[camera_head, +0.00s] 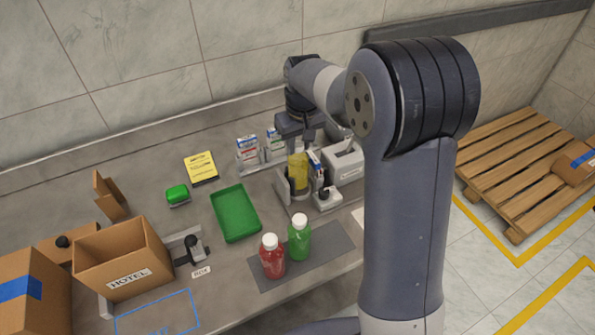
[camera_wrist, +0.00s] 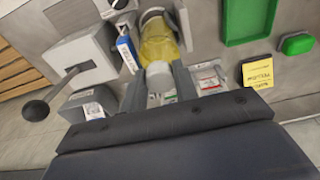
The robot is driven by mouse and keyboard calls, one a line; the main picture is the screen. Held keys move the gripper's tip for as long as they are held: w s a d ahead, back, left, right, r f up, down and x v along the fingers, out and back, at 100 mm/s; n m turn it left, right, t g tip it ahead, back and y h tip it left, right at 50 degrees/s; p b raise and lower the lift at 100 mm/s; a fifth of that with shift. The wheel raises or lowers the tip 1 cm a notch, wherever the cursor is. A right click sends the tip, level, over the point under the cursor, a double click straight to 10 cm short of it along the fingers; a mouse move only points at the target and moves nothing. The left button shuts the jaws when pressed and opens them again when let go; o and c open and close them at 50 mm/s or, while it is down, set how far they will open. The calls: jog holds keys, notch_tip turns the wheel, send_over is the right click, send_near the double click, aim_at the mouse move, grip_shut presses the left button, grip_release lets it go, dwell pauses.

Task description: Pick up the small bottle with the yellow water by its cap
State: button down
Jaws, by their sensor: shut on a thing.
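The small bottle with yellow water (camera_head: 297,171) is upright in a grey holder (camera_head: 282,188) on the bench; I cannot tell whether its base is lifted. It also shows in the wrist view (camera_wrist: 158,40), with its white cap (camera_wrist: 158,72) towards me. My gripper (camera_head: 297,147) is above the bottle, its fingers on either side of the cap. In the wrist view my gripper (camera_wrist: 160,88) is shut on the cap.
Red (camera_head: 272,258) and green (camera_head: 299,238) bottles stand on a dark mat in front. A green tray (camera_head: 220,207) lies to the left. A grey device with a lever (camera_wrist: 85,62) stands close beside the bottle.

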jog(key=shift+r+p, duration=2.25)
jog(key=shift+r, duration=1.2)
